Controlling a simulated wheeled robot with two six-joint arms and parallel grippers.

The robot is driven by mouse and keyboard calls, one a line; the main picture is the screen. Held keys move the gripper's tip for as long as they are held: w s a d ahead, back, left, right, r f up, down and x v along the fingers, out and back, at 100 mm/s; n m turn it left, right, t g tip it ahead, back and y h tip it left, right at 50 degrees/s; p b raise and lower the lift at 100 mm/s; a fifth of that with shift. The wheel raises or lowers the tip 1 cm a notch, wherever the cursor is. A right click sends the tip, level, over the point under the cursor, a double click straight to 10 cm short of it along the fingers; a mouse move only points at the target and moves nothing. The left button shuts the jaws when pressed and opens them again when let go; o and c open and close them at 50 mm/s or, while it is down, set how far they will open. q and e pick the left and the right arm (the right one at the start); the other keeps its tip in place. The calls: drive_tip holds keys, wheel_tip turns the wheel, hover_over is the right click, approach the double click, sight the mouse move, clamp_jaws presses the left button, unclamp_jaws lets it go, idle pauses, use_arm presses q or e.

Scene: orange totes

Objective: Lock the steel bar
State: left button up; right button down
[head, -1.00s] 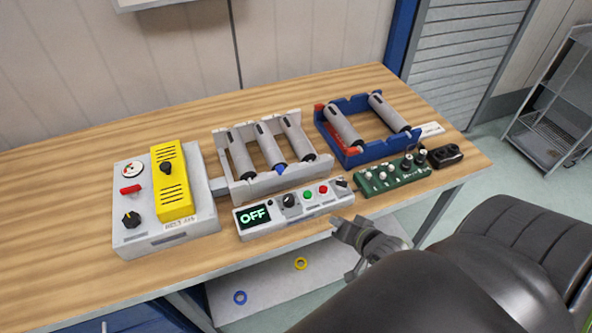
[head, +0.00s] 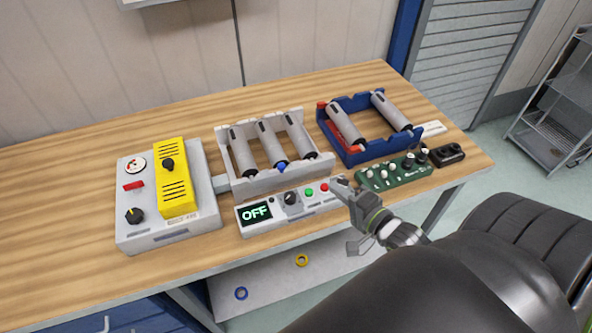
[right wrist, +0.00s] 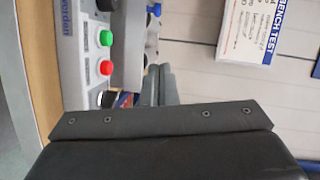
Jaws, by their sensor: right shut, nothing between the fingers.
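Several grey cylindrical bars lie in two frames on the bench; I cannot tell which one is the steel bar. Three, including the middle one (head: 271,144), rest in a light grey frame (head: 283,181). The others, including the right one (head: 391,110), rest in a blue frame (head: 372,153). A blue tip shows at the front end of the grey frame's middle bar. My right gripper (head: 344,186) is shut and empty, above the right end of the control box (head: 263,226), whose display reads OFF. The right wrist view shows its fingers (right wrist: 159,84) beside the green button (right wrist: 106,38) and red button (right wrist: 105,68).
A grey box (head: 140,222) with a yellow cover (head: 175,185) stands at the left. A green panel with knobs (head: 394,176) and a black box (head: 448,154) sit at the right. The bench's left side (head: 60,200) is clear. A wheeled rack (head: 560,115) stands at the far right.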

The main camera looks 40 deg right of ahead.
drive_tip(key=b, duration=0.2)
hover_over(310, 169)
drive_tip(key=s+a, duration=0.3)
drive_tip(key=s, duration=0.1)
drive_tip(key=shift+w+f, duration=0.15)
drive_tip(key=shift+f, duration=0.6)
drive_tip(key=shift+w+a+f, duration=0.25)
drive_tip(key=shift+w+a, duration=0.4)
drive_tip(key=shift+a, duration=0.25)
drive_tip(key=shift+w+a+f, duration=0.15)
drive_tip(key=shift+w+a, duration=0.25)
drive_tip(key=shift+a, duration=0.2)
drive_tip(key=shift+w+a, duration=0.25)
drive_tip(key=shift+a, duration=0.75)
drive_tip(key=shift+w+a, duration=0.2)
drive_tip(key=shift+a, duration=0.75)
drive_tip(key=shift+d, duration=0.1)
